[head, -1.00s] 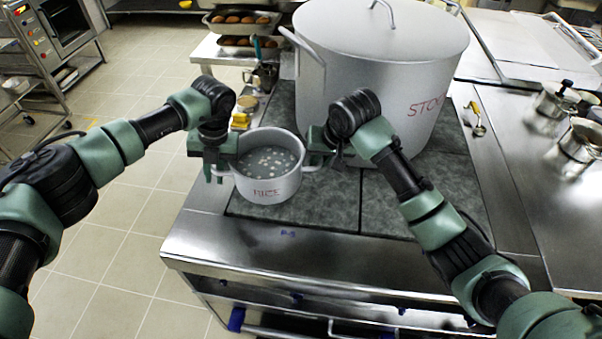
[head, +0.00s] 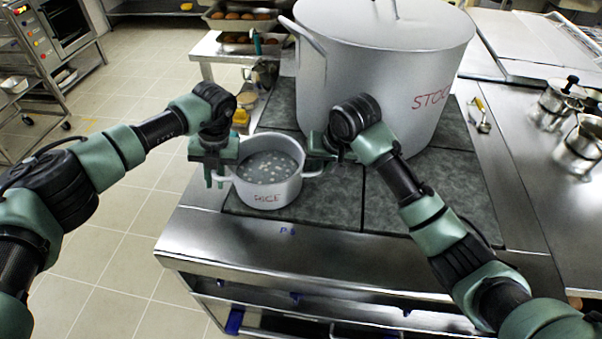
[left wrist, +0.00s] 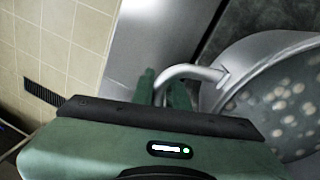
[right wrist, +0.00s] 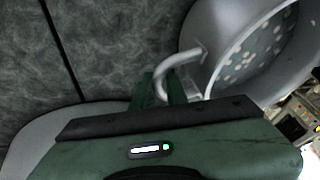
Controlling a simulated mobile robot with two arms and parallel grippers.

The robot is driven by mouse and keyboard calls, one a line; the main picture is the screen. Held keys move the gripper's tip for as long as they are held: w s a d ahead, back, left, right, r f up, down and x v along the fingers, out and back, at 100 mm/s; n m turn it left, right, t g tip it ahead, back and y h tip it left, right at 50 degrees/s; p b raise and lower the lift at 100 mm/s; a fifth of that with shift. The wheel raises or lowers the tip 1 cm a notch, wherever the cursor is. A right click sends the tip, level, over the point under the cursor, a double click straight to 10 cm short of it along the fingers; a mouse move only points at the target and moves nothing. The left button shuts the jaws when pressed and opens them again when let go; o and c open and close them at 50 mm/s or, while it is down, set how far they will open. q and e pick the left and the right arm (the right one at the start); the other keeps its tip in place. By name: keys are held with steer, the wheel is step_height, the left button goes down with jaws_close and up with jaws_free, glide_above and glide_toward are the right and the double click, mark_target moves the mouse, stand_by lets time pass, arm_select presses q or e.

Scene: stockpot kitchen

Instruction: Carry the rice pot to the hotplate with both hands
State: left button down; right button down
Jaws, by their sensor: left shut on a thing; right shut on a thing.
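The rice pot (head: 267,190) is a small grey metal pot marked RICE, with pale bits in grey liquid. It is upright over the front left of the dark mottled hotplate (head: 325,208); I cannot tell whether its base touches. My left gripper (head: 216,176) is shut on its left handle, and the left wrist view shows this handle (left wrist: 190,73) between the fingers. My right gripper (head: 322,158) is shut on the opposite handle, partly hidden by my wrist in the head view. The right wrist view shows that handle (right wrist: 180,64) between the fingers.
A large lidded stockpot (head: 385,75) stands just behind and right of my right gripper. A metal front ledge (head: 300,250) borders the hotplate. Metal jugs (head: 552,103) stand on the right counter. A side table with bread trays (head: 240,22) is at the back.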

arm_select(q)
steer(key=shift+w+a+f+b, duration=0.1)
steer(key=shift+a+f+b, duration=0.35)
steer(key=shift+f, duration=0.15)
arm_select(e)
steer(key=shift+w+d+f, duration=0.15)
steer(key=shift+d+f, duration=0.25)
steer(key=shift+f, duration=0.2)
arm_select(q)
steer(key=c, duration=1.4)
jaws_free()
steer(key=shift+r, duration=0.1)
arm_select(e)
steer(key=c, duration=1.4)
jaws_free()
steer(key=shift+r, duration=0.1)
arm_select(q)
steer(key=shift+d, duration=0.2)
arm_select(e)
steer(key=shift+s+a+r, duration=0.1)
steer(key=shift+s+a, duration=0.05)
steer(key=shift+s, duration=0.05)
arm_select(q)
steer(key=shift+r, duration=0.1)
steer(key=shift+d, duration=0.1)
arm_select(e)
steer(key=shift+a, duration=0.1)
